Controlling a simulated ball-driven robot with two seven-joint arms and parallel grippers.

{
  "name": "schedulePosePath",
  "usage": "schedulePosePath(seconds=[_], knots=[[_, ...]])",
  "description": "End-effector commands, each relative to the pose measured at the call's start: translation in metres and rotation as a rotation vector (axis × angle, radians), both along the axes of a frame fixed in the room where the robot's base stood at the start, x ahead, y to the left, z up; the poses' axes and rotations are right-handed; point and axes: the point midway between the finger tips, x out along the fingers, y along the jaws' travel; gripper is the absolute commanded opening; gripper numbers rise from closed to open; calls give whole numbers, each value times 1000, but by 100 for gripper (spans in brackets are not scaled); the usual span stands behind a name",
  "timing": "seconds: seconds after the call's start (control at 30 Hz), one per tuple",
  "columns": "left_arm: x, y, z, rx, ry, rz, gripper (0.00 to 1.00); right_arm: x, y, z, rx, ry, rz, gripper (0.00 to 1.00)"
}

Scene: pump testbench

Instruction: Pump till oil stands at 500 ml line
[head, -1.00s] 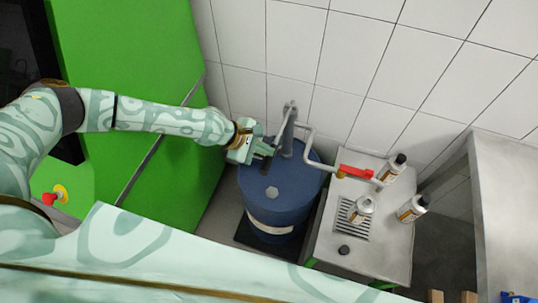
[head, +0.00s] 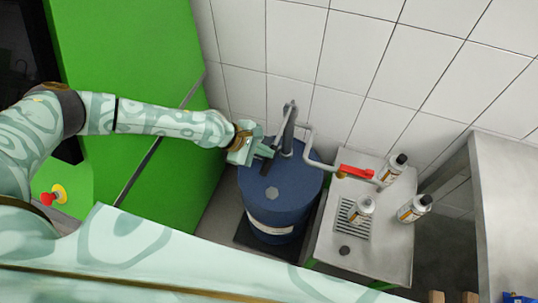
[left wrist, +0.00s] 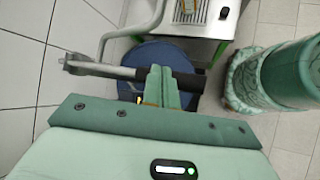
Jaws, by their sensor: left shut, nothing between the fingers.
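The hand pump (head: 288,130) stands on a blue oil drum (head: 285,200). Its lever (left wrist: 110,70) with a black grip (left wrist: 188,82) shows in the left wrist view. My left gripper (head: 270,148) is beside the pump above the drum; its fingers (left wrist: 162,88) are shut with nothing between them and overlap the lever in that view. I cannot tell whether they touch it. The outlet pipe (head: 318,163) leads to a red valve handle (head: 357,171).
The metal bench (head: 335,245) bears two more bottles (head: 392,168) (head: 413,208) and a small black knob (head: 344,250). A green cabinet (head: 130,50) stands left of the drum, a tiled wall behind. A steel table (head: 505,180) is at right.

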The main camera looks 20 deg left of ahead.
Motion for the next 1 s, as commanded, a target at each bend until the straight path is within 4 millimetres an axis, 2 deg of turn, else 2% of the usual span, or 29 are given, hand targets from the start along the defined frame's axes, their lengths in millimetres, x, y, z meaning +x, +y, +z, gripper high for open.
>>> schedulePosePath(seconds=[1.0], knots=[[-2, 0, -13, 1, 1, 0, 0, 0, 0, -7, 0, 1, 0, 88]])
